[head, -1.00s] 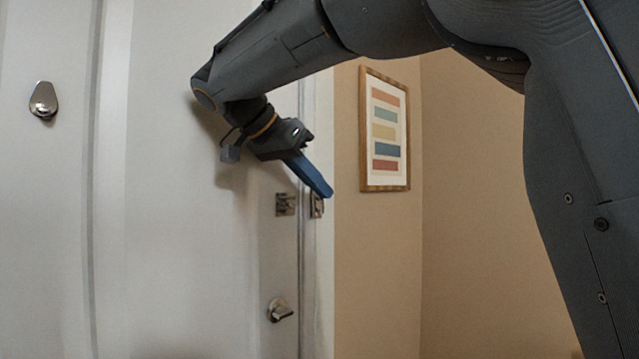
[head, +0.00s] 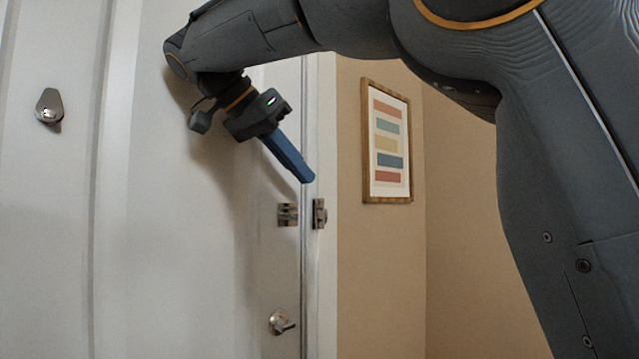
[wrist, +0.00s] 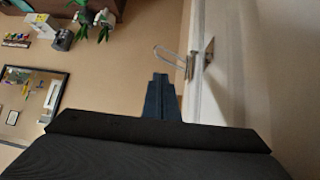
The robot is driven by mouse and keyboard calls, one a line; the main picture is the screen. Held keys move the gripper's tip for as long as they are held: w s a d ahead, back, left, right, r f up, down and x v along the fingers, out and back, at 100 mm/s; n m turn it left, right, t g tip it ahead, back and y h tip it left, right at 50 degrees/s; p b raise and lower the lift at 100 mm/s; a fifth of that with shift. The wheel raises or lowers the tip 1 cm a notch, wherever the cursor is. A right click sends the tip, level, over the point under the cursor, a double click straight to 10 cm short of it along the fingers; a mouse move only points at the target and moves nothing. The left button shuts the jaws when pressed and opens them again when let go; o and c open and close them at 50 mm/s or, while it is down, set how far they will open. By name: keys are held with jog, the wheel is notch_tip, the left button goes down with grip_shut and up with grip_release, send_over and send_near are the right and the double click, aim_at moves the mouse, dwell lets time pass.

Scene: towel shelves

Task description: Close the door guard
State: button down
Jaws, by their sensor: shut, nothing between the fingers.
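The door guard has two metal parts. One is a bracket (head: 288,214) on the white door (head: 215,250); the other is a plate (head: 319,213) on the door frame beside it. In the wrist view, a thin wire-like loop (wrist: 168,56) sticks out leftward from the frame-side part (wrist: 189,66), away from the door bracket (wrist: 209,52). My gripper (head: 308,179) is shut and empty, its blue fingers pointing down and right just above the two parts, apart from them. The fingers also show in the wrist view (wrist: 160,82), below the loop.
A door lever (head: 282,322) sits lower on the door. A metal knob (head: 49,106) is on the white panel at left. A framed striped picture (head: 388,141) hangs on the tan wall. The wrist view shows a mirror-like frame (wrist: 32,100) and plants (wrist: 103,22).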

jog(key=d+f+n+g+y+p, duration=0.25)
jog(key=d+n+y, duration=0.4)
jog(key=d, duration=0.45)
jog(key=d+r+n+t+y, duration=0.1)
jog(key=d+r+n+y, duration=0.5)
jog(key=r+y, duration=0.1)
jog(key=w+a+f+p, duration=0.2)
jog(key=a+f+p, duration=0.2)
jog(key=a+f, duration=0.4)
jog(key=shift+w+a+f, duration=0.25)
jog(key=shift+a+f, duration=0.15)
jog(key=shift+f, duration=0.15)
